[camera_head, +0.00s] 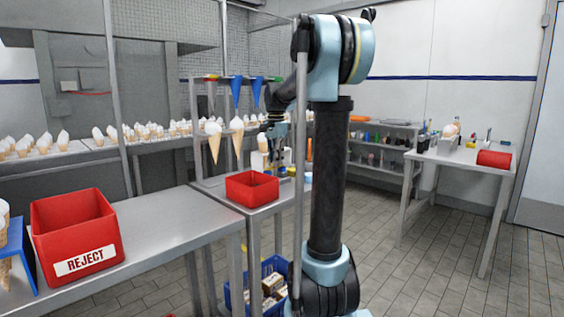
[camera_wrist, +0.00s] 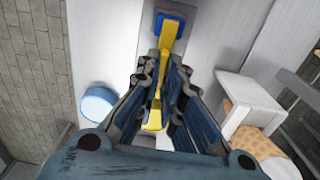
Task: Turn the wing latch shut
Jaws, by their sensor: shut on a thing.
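The wing latch (camera_wrist: 171,38) is a yellow lever on a blue mount (camera_wrist: 160,22) against a pale panel in the wrist view. My gripper (camera_wrist: 164,72) has its two ribbed fingers on either side of the lever and is shut on it. The yellow lever runs down between the fingers to a rounded end. In the head view my gripper (camera_head: 274,143) is small, beside the hanging cones at the frame. I cannot make out the latch there; my arm covers part of that area.
Cones with white tops (camera_head: 214,146) hang near my gripper. A red bin (camera_head: 251,198) stands below on the bench. A light-blue round object (camera_wrist: 98,103) and a white block (camera_wrist: 245,100) with a cone (camera_wrist: 252,141) flank the fingers. A red REJECT bin (camera_head: 66,226) stands left.

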